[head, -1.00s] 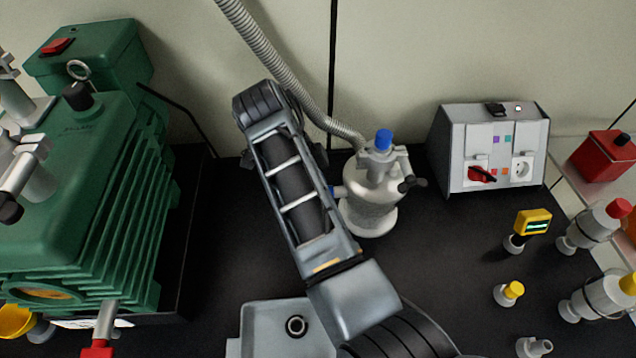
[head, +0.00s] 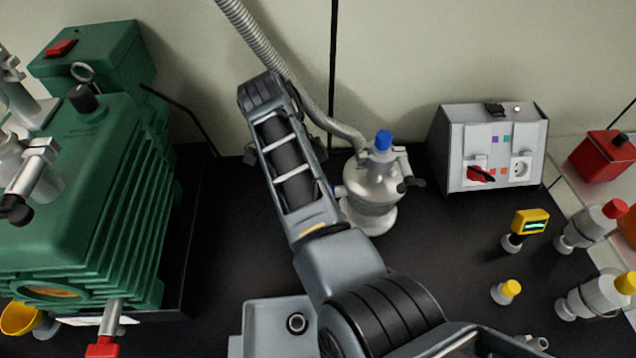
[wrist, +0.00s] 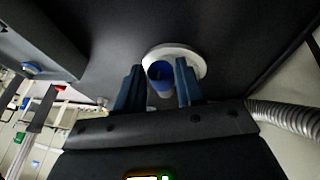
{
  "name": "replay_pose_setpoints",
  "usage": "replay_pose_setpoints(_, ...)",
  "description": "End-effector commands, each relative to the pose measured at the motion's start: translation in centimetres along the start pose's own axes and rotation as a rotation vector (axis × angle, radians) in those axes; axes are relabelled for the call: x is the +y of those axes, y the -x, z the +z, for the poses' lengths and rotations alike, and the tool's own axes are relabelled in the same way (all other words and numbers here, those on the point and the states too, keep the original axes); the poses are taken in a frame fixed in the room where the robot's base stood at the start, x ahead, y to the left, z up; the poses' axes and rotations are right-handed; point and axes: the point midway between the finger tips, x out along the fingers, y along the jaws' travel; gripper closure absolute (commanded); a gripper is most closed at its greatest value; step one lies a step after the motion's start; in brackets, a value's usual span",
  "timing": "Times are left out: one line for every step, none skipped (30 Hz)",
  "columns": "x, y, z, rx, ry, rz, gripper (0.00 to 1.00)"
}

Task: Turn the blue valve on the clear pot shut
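The clear pot (head: 372,185) stands on the black bench in the middle of the head view, with a blue cap (head: 383,140) on top and a black knob on its right. Its left side is partly behind my arm. In the wrist view a blue valve (wrist: 160,72) shows in front of the pot's pale round base (wrist: 190,58). My gripper (wrist: 159,66) has its two fingers apart, one on each side of the blue valve. Narrow gaps seem to show beside it; contact is hard to tell. My arm hides the gripper in the head view.
A ribbed hose (head: 290,85) runs down the wall to the pot. A green pump (head: 85,200) fills the left. A grey control box (head: 490,150) stands right of the pot. Several small fittings stand at the right. A grey tray (head: 270,325) is at the front.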

Motion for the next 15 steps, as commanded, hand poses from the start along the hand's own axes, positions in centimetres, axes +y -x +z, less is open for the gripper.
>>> replay_pose_setpoints(0.00,0.00,0.01,0.000,0.000,0.000,0.57)
replay_pose_setpoints(0.00,0.00,0.01,0.000,0.000,0.000,0.54)
replay_pose_setpoints(-0.01,0.01,0.00,0.000,0.000,0.000,0.51)
replay_pose_setpoints(-0.01,0.02,0.00,0.000,0.000,-0.001,0.48)
replay_pose_setpoints(-0.01,0.02,0.00,0.000,0.000,-0.001,0.45)
replay_pose_setpoints(-0.01,0.02,0.00,0.000,0.000,-0.001,0.43)
replay_pose_setpoints(-0.02,0.03,0.00,0.000,0.000,-0.001,0.43)
replay_pose_setpoints(-0.02,0.03,-0.01,0.000,0.000,-0.001,0.43)
replay_pose_setpoints(-0.02,0.04,-0.01,0.000,-0.001,-0.001,0.43)
replay_pose_setpoints(-0.02,0.04,-0.01,0.000,-0.001,-0.001,0.43)
replay_pose_setpoints(-0.02,0.04,-0.01,0.000,-0.001,-0.001,0.43)
replay_pose_setpoints(-0.03,0.07,-0.01,0.000,-0.001,-0.002,0.43)
replay_pose_setpoints(-0.03,0.12,0.00,0.000,-0.001,-0.002,0.43)
replay_pose_setpoints(-0.04,0.21,0.01,0.000,-0.001,-0.002,0.43)
replay_pose_setpoints(-0.06,0.39,0.02,0.000,-0.001,-0.003,0.43)
